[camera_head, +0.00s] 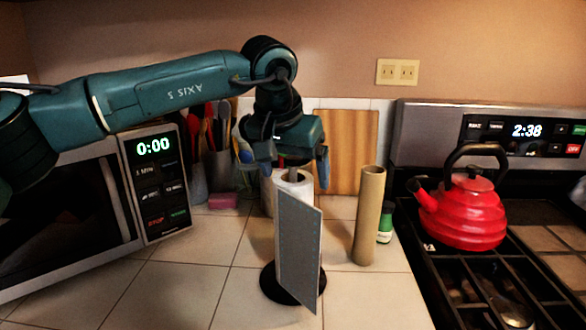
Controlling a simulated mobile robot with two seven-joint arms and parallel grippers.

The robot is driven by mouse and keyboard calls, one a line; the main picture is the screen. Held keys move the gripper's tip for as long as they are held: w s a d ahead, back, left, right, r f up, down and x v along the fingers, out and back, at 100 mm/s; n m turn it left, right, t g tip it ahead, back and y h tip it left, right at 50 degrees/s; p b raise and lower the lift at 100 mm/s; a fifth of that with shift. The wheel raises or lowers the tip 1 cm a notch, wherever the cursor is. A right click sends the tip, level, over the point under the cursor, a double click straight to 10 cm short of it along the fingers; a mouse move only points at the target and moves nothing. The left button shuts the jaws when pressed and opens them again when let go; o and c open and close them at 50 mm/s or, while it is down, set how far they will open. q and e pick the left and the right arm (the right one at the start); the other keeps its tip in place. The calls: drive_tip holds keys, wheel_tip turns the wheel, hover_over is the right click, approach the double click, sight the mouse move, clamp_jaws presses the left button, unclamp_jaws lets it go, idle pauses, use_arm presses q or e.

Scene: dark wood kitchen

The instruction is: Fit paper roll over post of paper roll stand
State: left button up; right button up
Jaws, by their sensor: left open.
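The white paper roll (283,190) stands upright in the middle of the counter, with a flat grey sheet or panel (298,250) in front hiding most of it. A dark post tip (293,175) shows in the roll's top opening, so the roll appears to be around the post. The round black base of the stand (270,284) shows below; whether the roll touches it is hidden. My left gripper (285,168) is open above the roll, pointing down, one finger to each side and apart from it. My right gripper is not in view.
A brown cardboard tube (368,215) stands upright to the right, with a green bottle (385,222) behind it. A microwave (150,190) is at left, utensils (215,130) and a wooden board (347,150) behind. A red kettle (467,210) sits on the stove at right. The front counter is clear.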

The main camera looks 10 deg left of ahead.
use_arm(q)
drive_tip(key=v, duration=1.3)
drive_tip(key=shift+s, duration=0.15)
